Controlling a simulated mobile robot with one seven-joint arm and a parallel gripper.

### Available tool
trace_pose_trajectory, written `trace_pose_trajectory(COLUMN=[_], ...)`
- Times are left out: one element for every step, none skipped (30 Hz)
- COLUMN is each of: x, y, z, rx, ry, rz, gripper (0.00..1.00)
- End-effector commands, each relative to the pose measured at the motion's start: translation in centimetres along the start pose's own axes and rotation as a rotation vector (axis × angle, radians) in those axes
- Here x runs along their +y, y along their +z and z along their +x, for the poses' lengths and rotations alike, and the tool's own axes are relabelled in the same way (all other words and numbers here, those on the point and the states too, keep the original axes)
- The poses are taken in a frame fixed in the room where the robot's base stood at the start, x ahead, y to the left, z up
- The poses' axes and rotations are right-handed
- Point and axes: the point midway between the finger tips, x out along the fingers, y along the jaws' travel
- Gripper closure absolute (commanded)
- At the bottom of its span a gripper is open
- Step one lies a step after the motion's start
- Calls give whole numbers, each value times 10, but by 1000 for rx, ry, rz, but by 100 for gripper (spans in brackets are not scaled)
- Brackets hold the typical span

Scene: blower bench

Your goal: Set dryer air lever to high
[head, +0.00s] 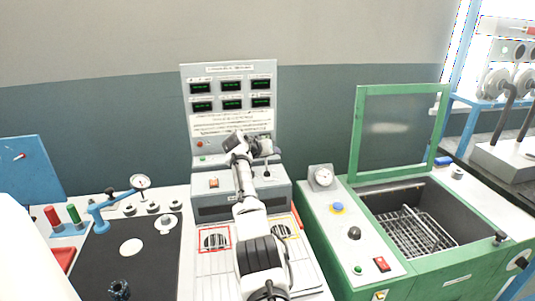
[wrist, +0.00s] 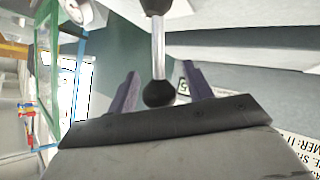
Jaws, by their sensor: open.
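The lever shows in the wrist view as a bright metal rod (wrist: 158,48) with a black ball knob (wrist: 158,94) at its near end and another black rounded part at the top edge. In the head view a small dark lever (head: 267,173) stands at the front of the grey panel unit, just below my gripper (head: 265,149). In the wrist view my gripper (wrist: 161,82) is open, its two purple-grey fingers on either side of the knob, with gaps showing on both sides. The lever's marked positions cannot be read.
The tall panel (head: 231,121) with green displays stands behind my arm. A green-framed machine (head: 402,130) with an open lid and wire basket is to the right. A black mat (head: 110,262) with a blue clamp stand (head: 99,215) lies left.

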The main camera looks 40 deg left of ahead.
Motion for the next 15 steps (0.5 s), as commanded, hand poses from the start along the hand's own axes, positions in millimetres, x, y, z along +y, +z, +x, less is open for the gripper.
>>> trace_pose_trajectory(x=[0, 0, 0, 0, 0, -1, -1, -1, -1, -1, -1, -1, -1, -1, -2], y=[0, 0, 0, 0, 0, 0, 0, 0, 0, 1, 0, 1, 1, 2, 1], z=[0, 0, -1, -2, -3, -4, -6, -8, -11, -14, -17, -21, -25, -28, -34], rx=[0, 0, 1, 1, 2, 2, 2, 2, 3, 2, 3, 2, 3, 2, 5], ry=[0, 0, 0, 0, 0, 0, 1, 1, 1, 1, 1, 1, 0, -1, -1], rz=[0, 0, 0, 1, 1, 1, 2, 1, 1, 1, 2, 2, 1, 1, 2], gripper=[49, 49, 49, 49, 49, 49, 49, 49, 49, 49, 49, 49, 49, 49, 49])
